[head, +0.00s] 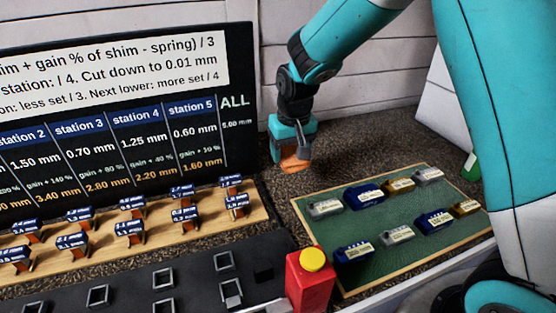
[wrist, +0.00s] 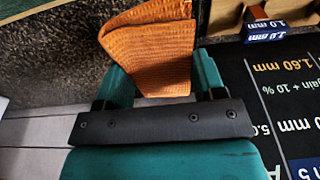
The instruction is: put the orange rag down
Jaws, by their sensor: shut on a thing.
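The orange rag (head: 295,163) hangs from my gripper (head: 294,150) in the head view. My gripper is shut on it above the dark speckled surface, left of the green mat. In the wrist view the rag (wrist: 150,45) is a folded, ribbed orange cloth between the teal fingers of my gripper (wrist: 158,80). The rag's lower part looks close to the surface, but I cannot tell whether it touches. The fingertips are partly hidden by the rag.
A green mat (head: 364,265) holds several labelled blocks. A wooden rack (head: 158,239) with blue tags stands at the left, before a black sign board (head: 110,125). A red block with a yellow button (head: 312,260) stands in front. The dark surface (head: 350,155) behind the mat is bare.

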